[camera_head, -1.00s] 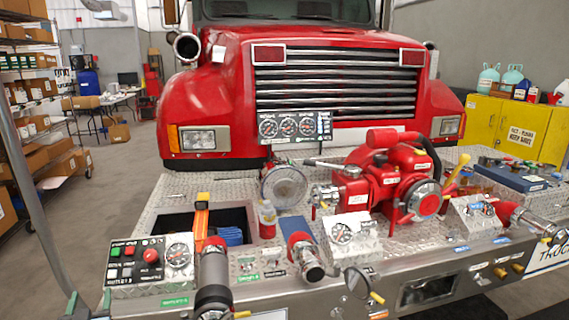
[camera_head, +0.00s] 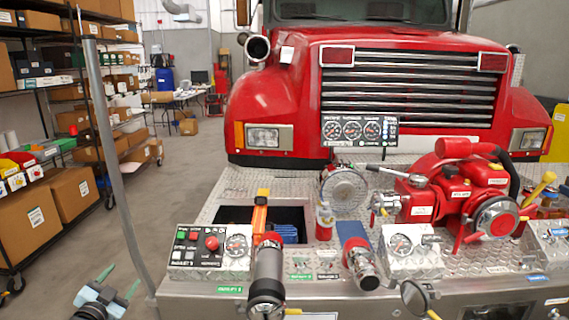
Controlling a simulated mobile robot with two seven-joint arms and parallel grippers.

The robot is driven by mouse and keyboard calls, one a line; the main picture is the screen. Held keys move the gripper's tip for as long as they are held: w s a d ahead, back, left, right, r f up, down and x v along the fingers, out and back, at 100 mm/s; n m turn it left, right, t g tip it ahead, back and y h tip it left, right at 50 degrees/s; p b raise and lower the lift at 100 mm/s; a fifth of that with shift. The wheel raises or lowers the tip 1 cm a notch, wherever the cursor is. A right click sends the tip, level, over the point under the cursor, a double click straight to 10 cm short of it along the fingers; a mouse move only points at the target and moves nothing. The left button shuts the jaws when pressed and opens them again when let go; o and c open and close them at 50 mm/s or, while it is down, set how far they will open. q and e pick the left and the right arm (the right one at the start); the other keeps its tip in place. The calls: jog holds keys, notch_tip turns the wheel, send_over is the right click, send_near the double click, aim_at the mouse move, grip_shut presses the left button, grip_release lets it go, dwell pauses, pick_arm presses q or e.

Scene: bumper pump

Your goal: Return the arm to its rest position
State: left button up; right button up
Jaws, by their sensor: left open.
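My left gripper (camera_head: 120,279) is at the bottom left of the head view. Its two green fingers are spread apart with nothing between them. It is left of the truck's bumper deck, in front of a grey upright pole, and clear of the controls. The red fire truck (camera_head: 400,65) fills the back. On its diamond-plate bumper stands a red pump (camera_head: 455,195) with gauges and a yellow-handled lever. My right gripper is not in view.
A control box (camera_head: 210,250) with buttons and a gauge sits at the bumper's left end, near my left gripper. A grey pole (camera_head: 115,160) rises just beyond the gripper. Shelves with boxes (camera_head: 70,190) stand at left. The floor between shelves and truck is clear.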

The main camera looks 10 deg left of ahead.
pick_arm(q)
jog(key=s+d+f+m+g+h, duration=0.2)
jog(key=s+d+f+g+h, duration=0.2)
jog(key=s+d+f, duration=1)
jog(key=s+d+f+g+h, duration=0.1)
jog(key=s+d+f+g, duration=0.1)
jog(key=s+d+f, duration=0.4)
jog(key=s+d+f+g+h, duration=0.1)
jog(key=s+d+f+g, duration=0.2)
jog(key=s, duration=0.5)
jog(key=s+d+n+t, duration=0.1)
jog(key=d+n, duration=0.4)
jog(key=d, duration=0.7)
jog(key=shift+d, duration=0.35)
